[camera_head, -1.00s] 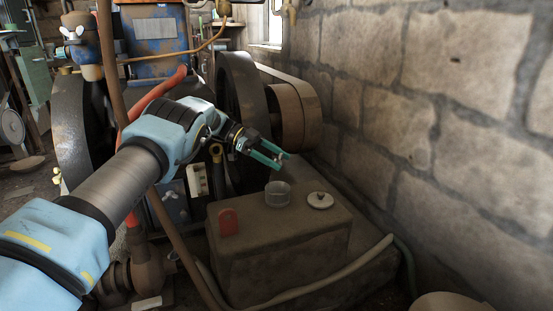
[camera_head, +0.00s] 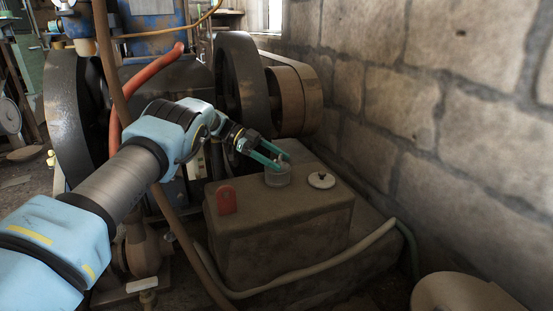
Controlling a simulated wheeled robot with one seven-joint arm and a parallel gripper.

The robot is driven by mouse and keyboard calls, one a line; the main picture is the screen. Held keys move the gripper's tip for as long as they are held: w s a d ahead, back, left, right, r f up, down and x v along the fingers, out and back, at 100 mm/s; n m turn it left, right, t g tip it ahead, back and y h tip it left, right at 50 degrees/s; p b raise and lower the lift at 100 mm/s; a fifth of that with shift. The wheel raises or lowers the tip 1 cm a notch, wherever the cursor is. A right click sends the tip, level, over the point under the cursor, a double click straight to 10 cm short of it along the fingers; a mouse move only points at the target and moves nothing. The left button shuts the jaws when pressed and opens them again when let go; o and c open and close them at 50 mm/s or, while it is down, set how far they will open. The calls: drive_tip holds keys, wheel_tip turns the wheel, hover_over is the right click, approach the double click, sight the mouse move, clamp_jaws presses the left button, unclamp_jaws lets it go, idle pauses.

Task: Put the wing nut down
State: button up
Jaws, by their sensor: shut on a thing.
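My gripper (camera_head: 281,161) is shut on the wing nut (camera_head: 281,160), which is a tiny piece between the green fingertips, partly hidden by them. The fingertips overlap the rim of a small, clear round container (camera_head: 278,178) in the picture. I cannot tell whether the nut is inside it or just above it. The container stands upright on top of a brown box (camera_head: 285,220).
A round pale lid-like disc (camera_head: 321,180) lies right of the container, and a red tag-like piece (camera_head: 226,200) stands at the box's left front. A large flywheel (camera_head: 243,90) and belt (camera_head: 300,100) stand behind. A stone wall (camera_head: 450,110) closes the right side. A hose (camera_head: 330,270) runs along the front.

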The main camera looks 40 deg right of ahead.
drive_tip(key=o, duration=1.3)
drive_tip(key=shift+r, duration=0.1)
wheel_tip(320, 180, up, 7)
drive_tip(key=p, duration=0.5)
